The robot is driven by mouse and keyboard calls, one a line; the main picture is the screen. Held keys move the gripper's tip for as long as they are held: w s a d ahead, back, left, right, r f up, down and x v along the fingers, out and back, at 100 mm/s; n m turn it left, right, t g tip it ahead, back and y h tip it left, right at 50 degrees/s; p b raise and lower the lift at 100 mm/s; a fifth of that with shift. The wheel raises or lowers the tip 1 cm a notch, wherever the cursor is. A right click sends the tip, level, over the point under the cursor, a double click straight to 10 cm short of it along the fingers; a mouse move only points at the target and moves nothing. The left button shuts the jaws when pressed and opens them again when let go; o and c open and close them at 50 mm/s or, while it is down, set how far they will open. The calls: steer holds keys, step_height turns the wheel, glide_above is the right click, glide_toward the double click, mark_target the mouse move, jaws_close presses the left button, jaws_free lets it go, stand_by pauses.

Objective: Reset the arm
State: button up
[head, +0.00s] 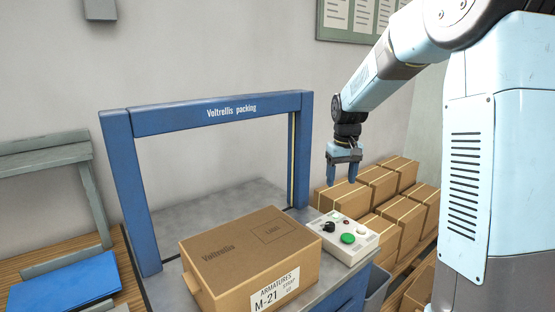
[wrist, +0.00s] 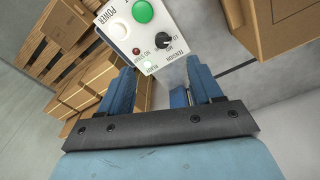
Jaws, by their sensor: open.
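My gripper (head: 344,176) hangs from my arm at the right of the head view, pointing down above the back right of the packing bench. It is open and empty. In the wrist view its two blue fingers (wrist: 158,88) stand apart, with the control box (wrist: 128,22) seen beyond and between them. In the head view the control box (head: 343,237) is white, with a green button, a black knob and small lamps, and sits on the bench below and apart from my gripper.
A closed cardboard box (head: 250,262) labelled M-21 lies on the bench before the blue "Voltrellis packing" frame (head: 215,113). Several cartons (head: 395,205) are stacked on pallets behind at right. A blue folder (head: 65,282) lies on the wooden table at left. A grey bin (head: 377,290) stands beside the bench.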

steer(key=s+r+m+t, duration=0.1)
steer(key=s+r, duration=0.3)
steer(key=s, duration=0.3)
steer(key=s+r+t, duration=0.1)
steer(key=s+r, duration=0.4)
steer(key=s, duration=0.3)
steer(key=s+d+m+t, duration=0.1)
steer(key=s+t, duration=0.1)
steer(key=s, duration=1.4)
steer(key=shift+s+d+t, duration=0.3)
steer(key=shift+s+d, duration=0.05)
steer(key=shift+s, duration=0.05)
